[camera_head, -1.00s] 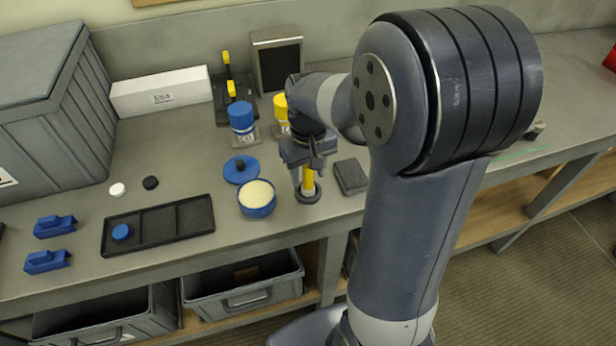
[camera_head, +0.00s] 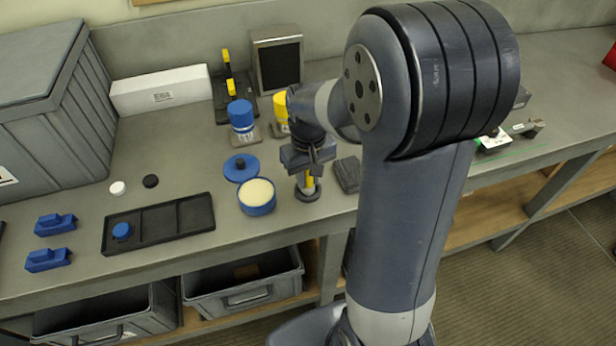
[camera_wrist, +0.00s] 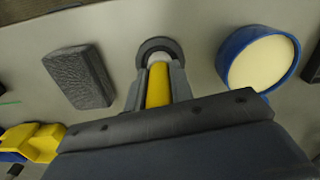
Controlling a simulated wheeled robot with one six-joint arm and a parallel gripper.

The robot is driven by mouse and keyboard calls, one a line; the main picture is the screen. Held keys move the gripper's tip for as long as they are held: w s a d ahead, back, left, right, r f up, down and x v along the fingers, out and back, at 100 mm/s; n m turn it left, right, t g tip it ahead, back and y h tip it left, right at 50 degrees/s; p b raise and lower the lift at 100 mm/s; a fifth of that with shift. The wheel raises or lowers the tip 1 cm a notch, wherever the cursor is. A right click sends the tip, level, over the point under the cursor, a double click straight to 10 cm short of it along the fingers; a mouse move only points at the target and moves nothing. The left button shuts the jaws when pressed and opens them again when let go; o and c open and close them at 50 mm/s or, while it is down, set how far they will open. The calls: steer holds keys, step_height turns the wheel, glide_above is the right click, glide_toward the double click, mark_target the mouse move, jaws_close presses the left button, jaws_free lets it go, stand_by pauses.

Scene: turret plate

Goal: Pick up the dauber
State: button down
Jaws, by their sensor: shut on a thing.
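The dauber (camera_head: 309,182) has a yellow handle and stands upright in a dark round base on the bench, right of the blue tub. In the wrist view the dauber's yellow handle (camera_wrist: 158,85) lies between the two fingers, with a pale part and the dark ring-shaped base (camera_wrist: 172,46) beyond it. My gripper (camera_head: 308,172) is shut on the dauber's handle from above; it also shows in the wrist view (camera_wrist: 158,88). The fingers hide much of the handle.
A blue tub with cream contents (camera_head: 257,199) stands close left of the dauber, its blue lid (camera_head: 241,167) behind it. A dark grey block (camera_head: 347,174) lies close right. A black tray (camera_head: 160,240) is farther left. The bench's front edge is near.

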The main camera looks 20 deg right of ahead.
step_height(320, 180, up, 10)
stand_by(0.6)
stand_by(0.7)
